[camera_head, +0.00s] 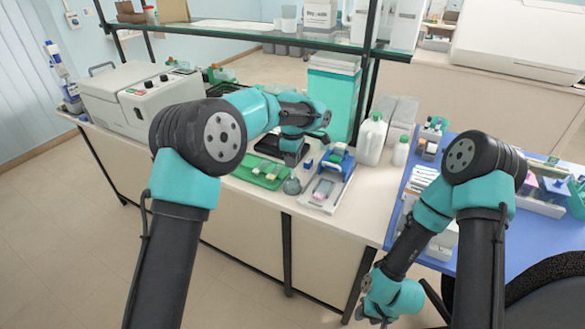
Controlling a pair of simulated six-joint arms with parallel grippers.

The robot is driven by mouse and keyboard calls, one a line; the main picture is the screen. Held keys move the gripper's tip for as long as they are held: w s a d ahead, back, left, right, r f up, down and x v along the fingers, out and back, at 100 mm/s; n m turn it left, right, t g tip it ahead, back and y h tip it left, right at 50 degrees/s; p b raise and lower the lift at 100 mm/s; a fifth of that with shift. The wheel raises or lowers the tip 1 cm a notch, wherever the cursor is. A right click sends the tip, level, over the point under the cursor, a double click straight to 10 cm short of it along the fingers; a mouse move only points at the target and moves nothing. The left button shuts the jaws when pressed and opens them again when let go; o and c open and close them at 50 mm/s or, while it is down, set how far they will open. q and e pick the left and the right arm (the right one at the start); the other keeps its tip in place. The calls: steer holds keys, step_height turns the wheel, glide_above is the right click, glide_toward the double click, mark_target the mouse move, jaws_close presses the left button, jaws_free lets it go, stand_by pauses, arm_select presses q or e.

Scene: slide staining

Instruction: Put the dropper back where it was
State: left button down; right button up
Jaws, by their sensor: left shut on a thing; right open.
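My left gripper (291,158) reaches over the bench and points down, between a green tray (246,171) and a blue-and-white staining tray (345,183). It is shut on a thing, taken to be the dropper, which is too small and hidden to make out. A small grey rounded vessel (292,187) stands just below the gripper in the picture. A small blue block (309,163) stands just right of the gripper. My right gripper (374,318) hangs low at the bottom edge, in front of the bench, open and away from these things.
White bottles (371,139) and a teal-and-white box (330,96) stand behind the trays. A glass shelf (260,37) crosses above the bench. A large grey instrument (135,95) stands at left. A blue-topped table (535,235) with racks is at right.

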mark_target(293, 178)
arm_select(q)
steer(key=shift+f, duration=1.7)
steer(key=shift+f, duration=0.45)
steer(key=c, duration=1)
jaws_free()
step_height(293, 178, up, 13)
steer(key=shift+f, duration=0.1)
